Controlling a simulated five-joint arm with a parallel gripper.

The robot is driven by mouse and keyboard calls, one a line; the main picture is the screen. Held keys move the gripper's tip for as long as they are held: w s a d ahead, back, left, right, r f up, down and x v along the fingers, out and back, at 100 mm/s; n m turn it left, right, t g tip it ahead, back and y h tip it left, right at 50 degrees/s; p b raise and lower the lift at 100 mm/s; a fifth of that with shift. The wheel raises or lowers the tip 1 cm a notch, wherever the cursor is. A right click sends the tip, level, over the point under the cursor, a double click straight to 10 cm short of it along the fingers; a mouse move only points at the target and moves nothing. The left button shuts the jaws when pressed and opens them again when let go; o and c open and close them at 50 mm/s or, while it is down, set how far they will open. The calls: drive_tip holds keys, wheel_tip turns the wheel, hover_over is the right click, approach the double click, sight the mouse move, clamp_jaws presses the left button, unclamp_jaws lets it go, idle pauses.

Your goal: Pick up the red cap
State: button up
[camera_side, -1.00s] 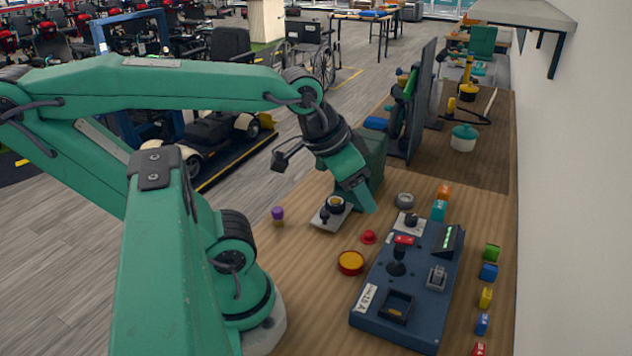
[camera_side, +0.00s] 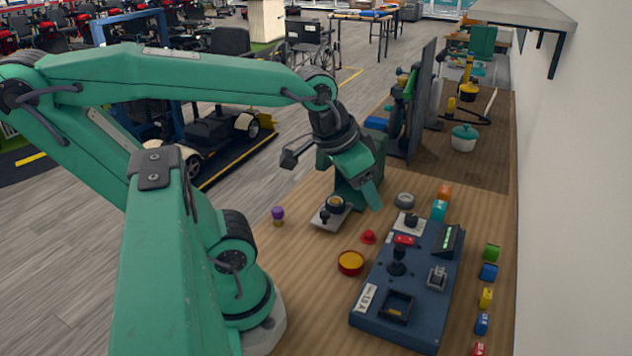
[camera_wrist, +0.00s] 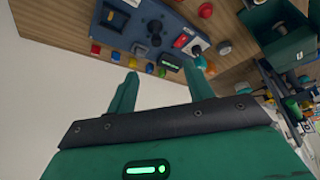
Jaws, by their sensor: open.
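The red cap (camera_side: 368,237) is a small red dome on the wooden table in the side view, between the yellow-topped red dish and the blue control panel. It also shows near the top of the wrist view (camera_wrist: 205,10). My gripper (camera_side: 372,198) is in the air, higher in the side picture than the cap and apart from it. In the wrist view the two green fingers of my gripper (camera_wrist: 160,72) are spread with nothing between them.
The blue control panel (camera_side: 364,326) stands right of the cap. A round dish (camera_side: 351,263) lies in front. A grey plate with a knob (camera_side: 325,218) and a purple-topped peg (camera_side: 278,214) are to the left. A grey ring (camera_side: 404,200) is behind. Colored blocks (camera_side: 488,271) line the right edge.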

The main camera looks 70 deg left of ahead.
drive_tip(key=w+a+f+n+g, duration=0.3)
drive_tip(key=w+a+f, duration=0.3)
drive_tip(key=w+a, duration=0.1)
drive_tip(key=n+g, duration=0.2)
drive_tip(key=n, duration=0.1)
approach(369, 233)
drive_tip(key=shift+w+a+f, duration=0.1)
drive_tip(key=shift+a+f, duration=0.2)
drive_tip(key=shift+f, duration=0.15)
drive_tip(key=shift+d+f, duration=0.15)
drive_tip(key=shift+f, duration=3.75)
drive_tip(key=c, duration=1.1)
